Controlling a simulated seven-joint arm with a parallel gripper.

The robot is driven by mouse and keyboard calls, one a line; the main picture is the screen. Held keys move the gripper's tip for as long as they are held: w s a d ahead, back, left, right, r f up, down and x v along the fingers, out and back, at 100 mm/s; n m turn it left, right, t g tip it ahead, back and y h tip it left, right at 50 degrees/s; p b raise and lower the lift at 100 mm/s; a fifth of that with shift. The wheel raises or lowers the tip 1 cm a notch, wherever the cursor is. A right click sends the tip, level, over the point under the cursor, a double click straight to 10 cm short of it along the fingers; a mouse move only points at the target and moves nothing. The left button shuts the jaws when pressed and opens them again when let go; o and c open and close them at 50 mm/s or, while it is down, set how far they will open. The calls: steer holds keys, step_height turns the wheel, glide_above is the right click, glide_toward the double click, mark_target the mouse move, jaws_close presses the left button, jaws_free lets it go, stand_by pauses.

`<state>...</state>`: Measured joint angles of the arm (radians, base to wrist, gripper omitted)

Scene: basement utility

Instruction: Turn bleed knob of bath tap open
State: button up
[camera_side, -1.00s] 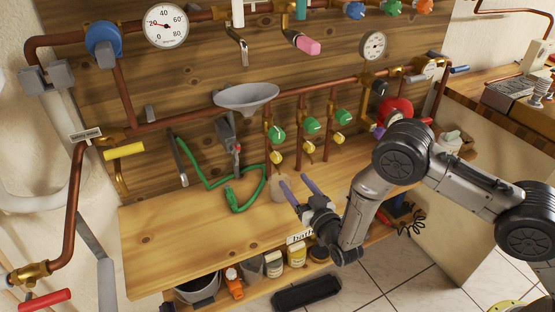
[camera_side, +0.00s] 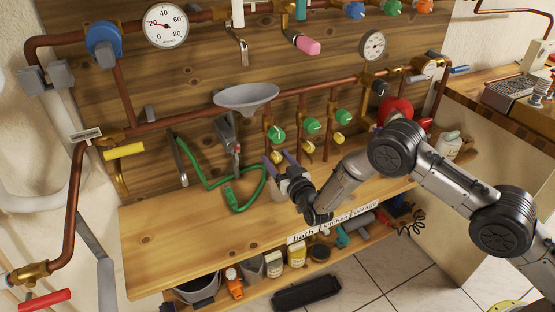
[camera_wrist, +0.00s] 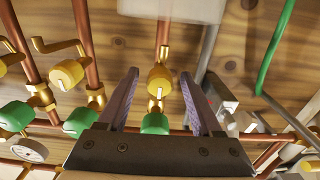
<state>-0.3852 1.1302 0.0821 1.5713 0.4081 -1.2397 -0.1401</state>
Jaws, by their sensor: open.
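The bath tap's small yellow bleed knob (camera_side: 277,157) is on the leftmost of three copper branches, below its green knob (camera_side: 277,134). In the wrist view the yellow knob (camera_wrist: 159,79) has a pale mark on its face and sits between my two purple fingers. My gripper (camera_side: 279,160) is open, with its tips around the knob. The wrist view of my gripper (camera_wrist: 159,73) shows a gap on both sides of the knob. The "bath" label (camera_side: 303,238) is on the bench front edge.
Similar branches with yellow knobs (camera_side: 308,145) and (camera_side: 338,139) stand to the right. A green hose (camera_side: 240,208) and a grey funnel (camera_side: 247,97) are to the left. A red wheel (camera_side: 396,108) is near my arm. The bench's left part (camera_side: 170,230) is clear.

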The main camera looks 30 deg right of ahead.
jaws_close()
stand_by(0.4)
steer(key=m, duration=0.5)
steer(key=shift+m, duration=0.4)
steer(key=m, duration=0.5)
steer(key=shift+m, duration=0.7)
jaws_free()
